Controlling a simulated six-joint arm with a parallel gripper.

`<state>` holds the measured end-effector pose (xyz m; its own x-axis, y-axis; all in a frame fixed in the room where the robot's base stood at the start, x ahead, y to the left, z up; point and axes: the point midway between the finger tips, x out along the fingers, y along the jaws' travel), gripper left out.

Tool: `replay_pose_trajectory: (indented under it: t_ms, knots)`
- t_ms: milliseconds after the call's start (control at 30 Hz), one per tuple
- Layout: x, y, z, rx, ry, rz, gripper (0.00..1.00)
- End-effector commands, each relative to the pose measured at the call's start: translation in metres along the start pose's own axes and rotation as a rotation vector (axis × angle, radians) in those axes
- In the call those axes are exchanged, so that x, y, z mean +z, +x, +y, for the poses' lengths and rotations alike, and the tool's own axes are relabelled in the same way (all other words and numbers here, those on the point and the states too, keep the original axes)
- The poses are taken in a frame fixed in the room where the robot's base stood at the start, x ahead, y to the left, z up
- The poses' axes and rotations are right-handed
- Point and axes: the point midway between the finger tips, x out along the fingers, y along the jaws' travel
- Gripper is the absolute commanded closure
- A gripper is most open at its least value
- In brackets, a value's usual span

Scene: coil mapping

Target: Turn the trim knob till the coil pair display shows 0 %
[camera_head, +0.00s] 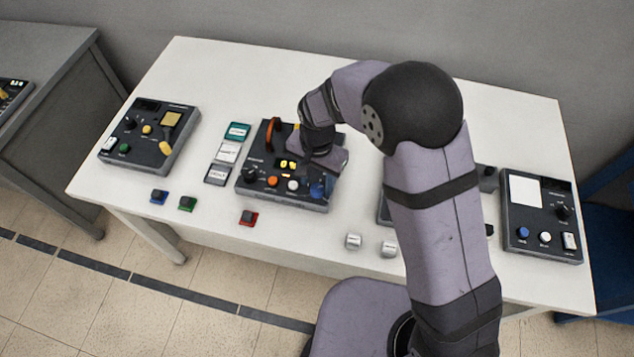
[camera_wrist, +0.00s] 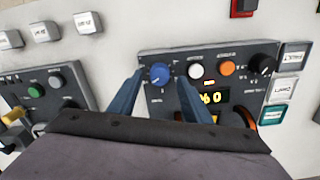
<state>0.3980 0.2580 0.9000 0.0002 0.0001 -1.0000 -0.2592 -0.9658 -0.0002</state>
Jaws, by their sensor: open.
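The middle console (camera_head: 283,198) on the white table carries a small display (camera_head: 288,164) with yellow characters. In the wrist view the display (camera_wrist: 209,97) is seen upside down and seems to show a 0 and a percent sign, though it is small. A blue knob (camera_wrist: 160,75) sits at the console's corner; I cannot read its label. My gripper (camera_wrist: 159,78) is open, with one finger on each side of the blue knob. I cannot tell whether the fingers touch it. In the head view my gripper (camera_head: 322,182) hides part of the console's right side.
A white button (camera_wrist: 196,71), an orange button (camera_wrist: 227,68) and a black knob (camera_wrist: 262,65) line the same console edge. An orange handle (camera_head: 273,131) stands at its back. Other consoles stand left (camera_head: 150,137) and right (camera_head: 541,215). Several label tiles (camera_head: 227,152) lie beside the middle console.

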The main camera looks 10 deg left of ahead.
Motion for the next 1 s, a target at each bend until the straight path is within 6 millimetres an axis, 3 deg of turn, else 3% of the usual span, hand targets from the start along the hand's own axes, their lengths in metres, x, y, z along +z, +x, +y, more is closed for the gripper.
replay_pose_trajectory:
  t_ms: [433, 1000]
  knots:
    - [-0.001, -0.052, -0.001, -0.003, 0.0, 0.003, 0.56]
    - [0.0, -0.057, 0.0, -0.001, -0.004, 0.001, 0.56]
